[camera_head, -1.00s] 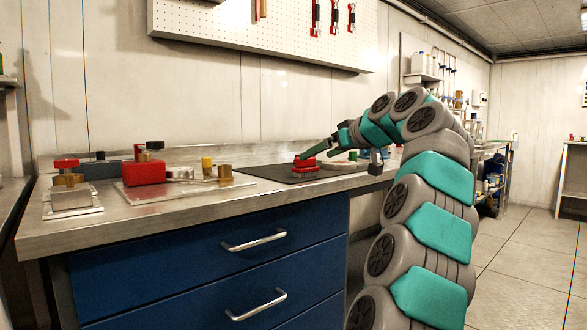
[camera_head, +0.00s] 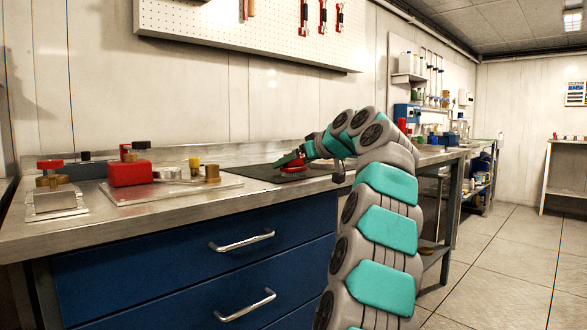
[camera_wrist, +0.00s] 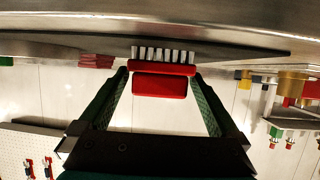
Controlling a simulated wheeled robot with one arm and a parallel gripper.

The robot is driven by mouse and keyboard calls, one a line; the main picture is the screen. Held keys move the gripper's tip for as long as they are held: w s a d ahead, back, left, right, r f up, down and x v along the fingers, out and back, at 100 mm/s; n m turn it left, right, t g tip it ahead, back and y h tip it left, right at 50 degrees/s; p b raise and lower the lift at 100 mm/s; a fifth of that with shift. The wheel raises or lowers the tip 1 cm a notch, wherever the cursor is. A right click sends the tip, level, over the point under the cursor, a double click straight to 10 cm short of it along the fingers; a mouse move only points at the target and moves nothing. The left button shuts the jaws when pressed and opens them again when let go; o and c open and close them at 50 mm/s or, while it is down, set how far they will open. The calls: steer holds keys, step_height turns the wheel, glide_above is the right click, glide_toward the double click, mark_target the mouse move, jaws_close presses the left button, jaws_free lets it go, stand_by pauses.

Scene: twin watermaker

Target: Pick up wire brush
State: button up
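The wire brush (camera_wrist: 160,85) has a red body and a row of pale bristles. In the wrist view, which is upside down, it lies between my two fingers with its bristles toward the dark mat (camera_wrist: 225,45). My gripper (camera_wrist: 162,73) is open, with a green finger on each side of the brush and the tips close to its ends. In the head view the brush (camera_head: 294,169) sits on the dark mat (camera_head: 262,175) at the bench's right part, and my gripper (camera_head: 287,162) reaches over it from the right, partly hiding it.
The steel bench (camera_head: 115,226) also holds a red block (camera_head: 130,173) on a plate, a clamp-like metal fixture (camera_head: 55,195), and small brass and yellow pieces (camera_head: 212,173). A pegboard (camera_head: 240,28) hangs above. Blue drawers (camera_head: 180,260) are below. A folded red thing (camera_wrist: 97,61) lies beyond my left-hand finger in the wrist view.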

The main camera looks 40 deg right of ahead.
steer(key=c, duration=1.1)
steer(key=shift+c, duration=0.2)
steer(key=shift+r, duration=0.2)
